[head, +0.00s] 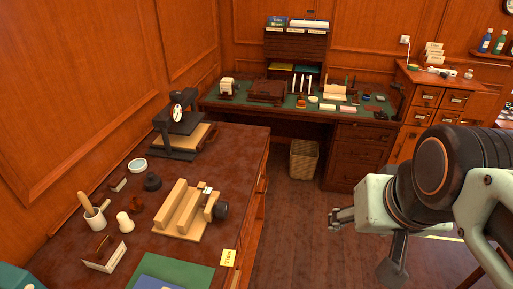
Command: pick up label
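A small yellow label (228,257) with dark writing lies at the front right edge of the near wooden desk (195,248), right of a green mat. It looks like the label, but its writing is too small to read surely. My gripper (342,218) is at the right, over the floor and clear of the desk, well to the right of the label and apart from it. Nothing shows held in it. Its fingertips are small and seen at an angle, so I cannot tell how far they are open.
A wooden jig (181,211), a pot with a handled tool (95,217), a card holder (104,255) and a black press (178,130) stand on the near desk. A second desk (357,133) crowded with items is at the back. A bin (303,160) stands on the floor.

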